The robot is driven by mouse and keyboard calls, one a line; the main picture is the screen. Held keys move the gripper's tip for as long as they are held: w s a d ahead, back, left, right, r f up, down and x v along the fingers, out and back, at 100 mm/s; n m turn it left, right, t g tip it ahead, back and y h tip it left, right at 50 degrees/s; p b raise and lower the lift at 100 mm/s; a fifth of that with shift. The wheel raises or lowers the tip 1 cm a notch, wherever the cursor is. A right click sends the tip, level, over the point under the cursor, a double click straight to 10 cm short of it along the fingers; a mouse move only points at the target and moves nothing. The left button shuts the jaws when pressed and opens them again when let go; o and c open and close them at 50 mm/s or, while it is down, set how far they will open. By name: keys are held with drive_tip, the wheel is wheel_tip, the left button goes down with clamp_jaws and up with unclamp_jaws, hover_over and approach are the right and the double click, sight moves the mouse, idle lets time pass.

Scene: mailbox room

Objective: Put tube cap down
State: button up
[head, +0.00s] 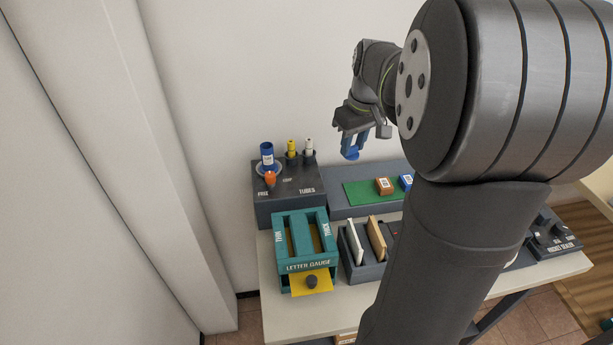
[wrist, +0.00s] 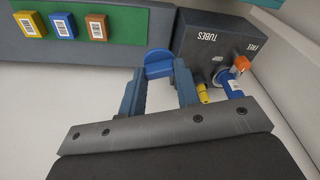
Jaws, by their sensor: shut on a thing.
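My gripper (head: 353,142) is shut on a blue tube cap (head: 351,153) and holds it in the air above the back of the table, against the wall side. In the wrist view, the blue cap (wrist: 158,64) sits between the two fingertips of my gripper (wrist: 159,76). The dark tubes block (head: 289,203) stands to the left and below. A blue tube (head: 267,157) stands upright on it in a pale ring, beside a yellow tube (head: 291,149) and a white tube (head: 309,147). An orange piece (head: 270,179) is in front of the blue tube.
A green mat (head: 357,192) with several small labelled blocks lies on a grey ledge right of the tubes block. A teal letter gauge (head: 306,268) and an envelope rack (head: 364,273) stand in front. My arm hides the table's middle right.

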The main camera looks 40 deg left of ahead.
hover_over(306, 178)
drive_tip(key=f, duration=0.7)
drive_tip(key=shift+s+d, duration=0.1)
drive_tip(key=shift+d, duration=0.2)
drive_tip(key=shift+a+f, duration=0.1)
drive_tip(key=shift+f, duration=2)
drive_tip(key=shift+f, duration=0.15)
drive_tip(key=o, duration=0.9)
drive_tip(key=r, duration=0.4)
drive_tip(key=d+r, duration=0.1)
drive_tip(key=r, duration=0.7)
drive_tip(key=shift+s+d+r, duration=0.1)
drive_tip(key=shift+s+d, duration=0.25)
